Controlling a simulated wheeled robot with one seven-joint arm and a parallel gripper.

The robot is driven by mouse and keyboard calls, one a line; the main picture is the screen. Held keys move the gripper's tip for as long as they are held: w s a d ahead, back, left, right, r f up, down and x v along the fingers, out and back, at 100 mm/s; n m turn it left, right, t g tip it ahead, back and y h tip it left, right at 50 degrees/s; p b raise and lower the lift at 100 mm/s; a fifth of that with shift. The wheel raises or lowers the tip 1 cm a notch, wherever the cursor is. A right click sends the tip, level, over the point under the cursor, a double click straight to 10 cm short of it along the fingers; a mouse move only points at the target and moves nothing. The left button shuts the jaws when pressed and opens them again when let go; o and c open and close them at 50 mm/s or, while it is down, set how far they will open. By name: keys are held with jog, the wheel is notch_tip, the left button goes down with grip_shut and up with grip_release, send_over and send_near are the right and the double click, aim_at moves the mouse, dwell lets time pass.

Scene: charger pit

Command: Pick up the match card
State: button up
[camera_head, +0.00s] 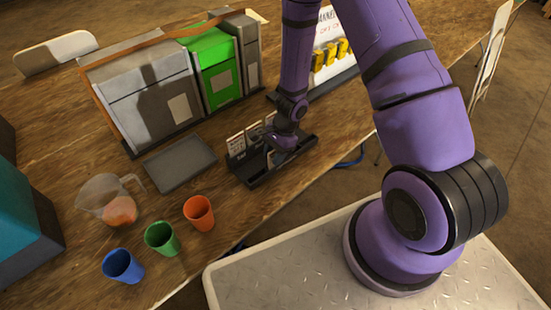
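A black rack (257,181) stands near the table's front edge, with a few pale printed cards (237,144) upright along its back. I cannot read which of them is the match card. My gripper (279,150) reaches down from above over the right part of the rack, close to the right-hand cards. Its fingertips are too small and too hidden by the wrist to show whether they are open, shut or touching a card.
A flat grey tray (180,163) lies left of the rack. Orange (199,213), green (162,238) and blue (123,266) cups and a clear jug (108,202) stand front left. Grey (150,105) and green (213,73) boxes stand behind; a board with yellow items (330,55) is behind right.

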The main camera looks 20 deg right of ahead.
aim_at(274, 150)
grip_shut()
jog(key=shift+r, duration=0.1)
jog(key=shift+r, duration=1.4)
jog(key=shift+r, duration=0.3)
jog(key=shift+d, duration=0.1)
